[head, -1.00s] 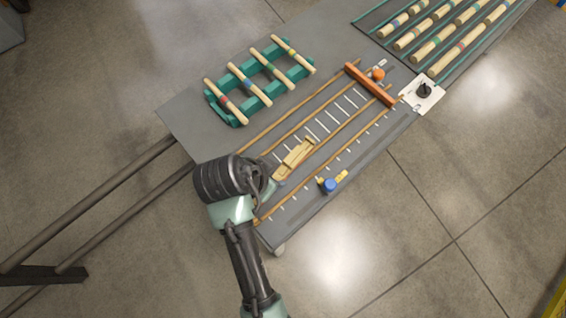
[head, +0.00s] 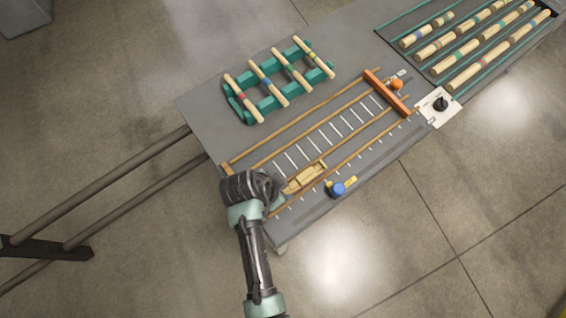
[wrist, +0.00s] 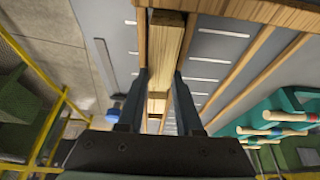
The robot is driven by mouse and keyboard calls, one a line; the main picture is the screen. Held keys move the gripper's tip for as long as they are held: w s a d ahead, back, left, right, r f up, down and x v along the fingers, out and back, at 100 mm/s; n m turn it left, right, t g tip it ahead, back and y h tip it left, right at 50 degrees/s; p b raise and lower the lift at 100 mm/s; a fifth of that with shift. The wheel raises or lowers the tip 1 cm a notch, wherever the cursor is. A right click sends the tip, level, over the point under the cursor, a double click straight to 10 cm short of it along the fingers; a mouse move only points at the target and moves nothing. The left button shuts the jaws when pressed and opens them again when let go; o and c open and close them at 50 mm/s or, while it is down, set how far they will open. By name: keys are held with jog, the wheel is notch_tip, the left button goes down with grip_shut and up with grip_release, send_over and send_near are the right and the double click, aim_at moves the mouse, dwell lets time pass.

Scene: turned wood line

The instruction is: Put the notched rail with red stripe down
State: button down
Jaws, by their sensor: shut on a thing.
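My gripper (wrist: 156,95) is shut on a pale wooden rail, the held piece (wrist: 165,55) between its fingers in the wrist view. In the head view this rail (head: 305,178) shows just right of my wrist, low over the near left part of the ruled jig on the table (head: 205,115). It lies roughly along the jig's long wooden strips (head: 330,128). I cannot tell whether it touches the jig. No red stripe shows on its visible part. My fingertips are hidden behind my wrist in the head view.
A green rack (head: 245,103) holds several striped wooden rods behind the jig. A blue knob (head: 337,188) sits at the front edge. A black knob (head: 440,103) is at right.

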jog(key=shift+f, duration=0.15)
jog(key=c, duration=0.6)
grip_release()
jog(key=shift+r, duration=0.2)
